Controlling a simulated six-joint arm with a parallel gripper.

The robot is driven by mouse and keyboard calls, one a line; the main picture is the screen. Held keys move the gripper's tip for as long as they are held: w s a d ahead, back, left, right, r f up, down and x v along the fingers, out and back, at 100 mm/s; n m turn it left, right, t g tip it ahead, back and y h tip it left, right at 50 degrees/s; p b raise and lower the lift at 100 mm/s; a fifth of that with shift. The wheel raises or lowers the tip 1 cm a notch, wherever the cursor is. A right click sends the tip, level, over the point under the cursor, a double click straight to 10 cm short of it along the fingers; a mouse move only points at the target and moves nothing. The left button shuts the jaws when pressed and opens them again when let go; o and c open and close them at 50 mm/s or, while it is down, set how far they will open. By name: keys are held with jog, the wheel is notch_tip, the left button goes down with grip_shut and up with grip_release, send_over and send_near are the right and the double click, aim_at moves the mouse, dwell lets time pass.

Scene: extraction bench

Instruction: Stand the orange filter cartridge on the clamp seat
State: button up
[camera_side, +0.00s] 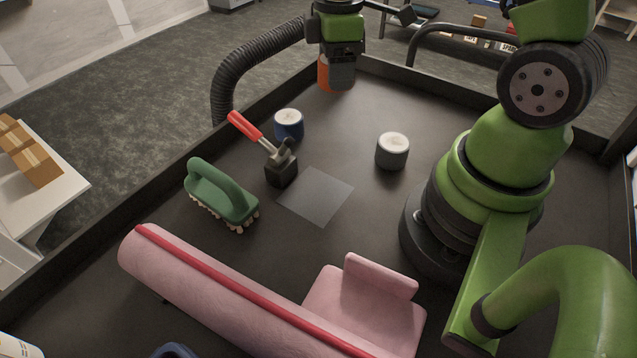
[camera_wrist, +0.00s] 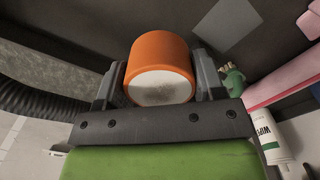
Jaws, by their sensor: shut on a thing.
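The orange filter cartridge (camera_side: 323,75) is at the far corner of the bench, in my gripper (camera_side: 338,72). The wrist view shows the orange cartridge (camera_wrist: 160,48) between both fingers, its pale round end facing the camera. My gripper is shut on it. Its height above the bench top is hard to tell. A toggle clamp (camera_side: 281,172) with a red handle and black block stands mid-bench; the handle leans up to the left. Beside it lies a flat grey square (camera_side: 316,195), bare, which looks like the clamp seat. The square also shows in the wrist view (camera_wrist: 228,25).
A blue cartridge (camera_side: 289,125) stands behind the clamp, and a dark grey one (camera_side: 392,150) stands to the right. A green brush (camera_side: 222,195) lies left of the clamp. A large pink object (camera_side: 250,295) fills the front. A raised dark rim (camera_side: 120,215) edges the bench.

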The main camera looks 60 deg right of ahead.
jog(key=s+a+r+n, duration=0.1)
jog(key=a+r+n, duration=0.2)
jog(key=a+n, duration=0.55)
jog(key=n, duration=1.2)
send_near(316, 195)
notch_tip(316, 195, down, 6)
jog(key=shift+f, duration=0.25)
jog(key=shift+f, duration=0.15)
jog(key=o, duration=1)
jog(key=shift+c, duration=0.2)
